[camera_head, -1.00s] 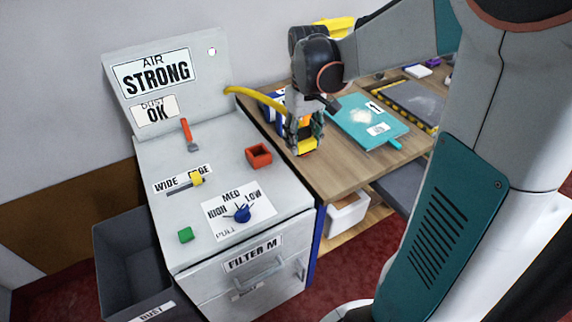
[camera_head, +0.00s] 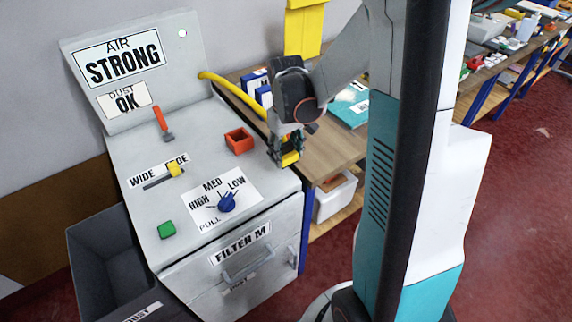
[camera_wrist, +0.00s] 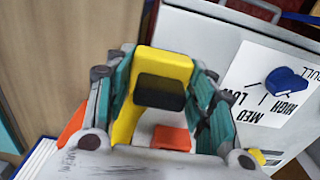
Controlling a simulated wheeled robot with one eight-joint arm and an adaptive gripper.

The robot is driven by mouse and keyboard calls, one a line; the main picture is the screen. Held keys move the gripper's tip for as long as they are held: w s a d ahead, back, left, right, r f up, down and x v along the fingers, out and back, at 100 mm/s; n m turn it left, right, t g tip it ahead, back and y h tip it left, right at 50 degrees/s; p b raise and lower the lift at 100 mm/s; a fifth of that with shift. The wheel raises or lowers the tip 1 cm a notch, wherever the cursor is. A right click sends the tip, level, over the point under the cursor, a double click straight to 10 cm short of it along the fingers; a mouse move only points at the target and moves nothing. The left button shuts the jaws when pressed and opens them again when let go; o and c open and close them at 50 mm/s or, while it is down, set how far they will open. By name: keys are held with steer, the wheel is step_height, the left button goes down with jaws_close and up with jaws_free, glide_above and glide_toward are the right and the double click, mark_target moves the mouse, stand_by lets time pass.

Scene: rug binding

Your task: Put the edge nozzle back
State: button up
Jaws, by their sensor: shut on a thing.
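My gripper (camera_head: 284,148) is shut on a yellow nozzle (camera_head: 289,159), low beside the right edge of the machine top. In the wrist view the yellow nozzle (camera_wrist: 130,122), with a black block on it, sits between the teal fingers (camera_wrist: 165,100). A small orange-red patch shows below the block; I cannot tell what it belongs to. An open red square holder (camera_head: 239,140) stands on the machine top, left of my gripper and apart from it. A yellow hose (camera_head: 235,88) runs from the back panel toward my gripper; its end is hidden.
The machine top carries a red lever (camera_head: 161,121), a yellow slider (camera_head: 174,170), a blue knob (camera_head: 227,202) and a green button (camera_head: 166,230). A wooden table (camera_head: 335,150) with a teal item (camera_head: 350,112) adjoins at right. A grey bin (camera_head: 110,255) stands left.

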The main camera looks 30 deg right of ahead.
mark_target(286, 144)
steer(key=shift+f+b, duration=0.75)
steer(key=shift+f, duration=1.35)
steer(key=shift+f, duration=0.2)
steer(key=o, duration=0.9)
steer(key=shift+o, duration=0.2)
steer(key=shift+r, duration=0.15)
step_height(286, 144, up, 12)
steer(key=p, duration=0.4)
